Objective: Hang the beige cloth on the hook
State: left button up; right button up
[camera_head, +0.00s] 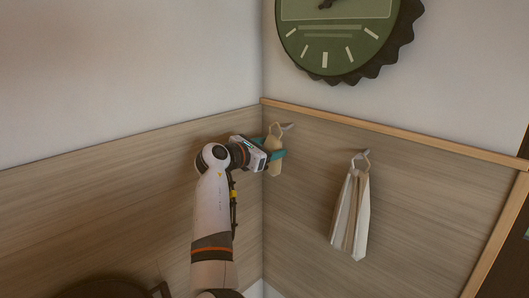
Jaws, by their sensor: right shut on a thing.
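A beige cloth (273,168) with a pale loop at its top is in my right gripper (277,155), near the room corner. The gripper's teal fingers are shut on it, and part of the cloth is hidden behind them. The loop is close to the hook (287,127) on the right-hand wall panel. I cannot tell whether the loop is around the hook or only beside it. My left gripper is not in view.
A pale, folded cloth (347,215) hangs by a loop from another hook (361,154) to the right. A green round clock (337,45) is on the wall above. A wooden trim (400,133) tops the panel. A dark round object (110,288) shows at the bottom left.

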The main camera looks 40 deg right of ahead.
jog(key=shift+d+b, duration=0.4)
jog(key=shift+d, duration=0.55)
jog(key=shift+d+f+p, duration=0.5)
jog(key=shift+p, duration=0.05)
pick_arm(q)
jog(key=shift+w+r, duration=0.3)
pick_arm(e)
jog(key=shift+f, duration=0.3)
jog(key=shift+f, duration=0.1)
jog(key=o, duration=0.8)
jog(key=shift+o, duration=1.3)
jog(key=shift+w, duration=0.15)
